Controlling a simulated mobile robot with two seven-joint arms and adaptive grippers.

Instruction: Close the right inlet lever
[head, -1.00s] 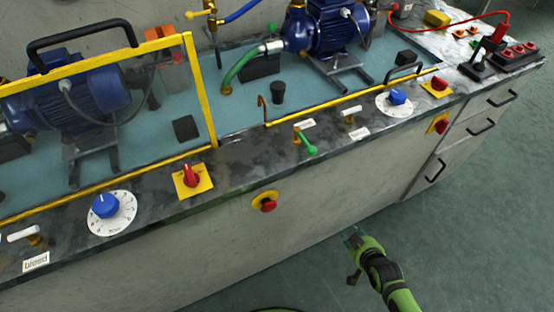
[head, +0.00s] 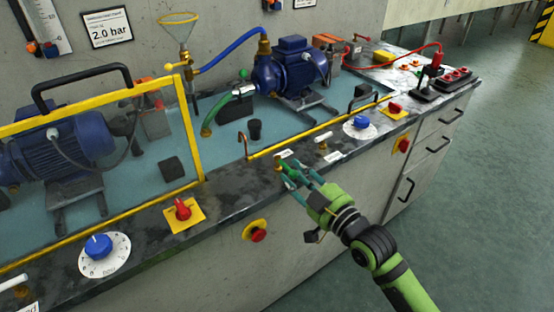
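A small lever with a green handle on a brass stem (head: 284,168) stands on the front strip of the bench, beside a small white label too small to read. It looks like the inlet lever. My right gripper (head: 299,176) reaches it from the front right. Its two teal fingers are apart, one on each side of the green handle; I cannot tell whether they touch it. The fingers partly hide the handle. My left gripper is not in view.
A white-handled lever (head: 322,138) and a blue dial (head: 361,122) are just right of the gripper. A yellow rail (head: 320,130) runs behind. A red rotary switch (head: 183,209) is left, and a red stop button (head: 257,235) is on the bench front.

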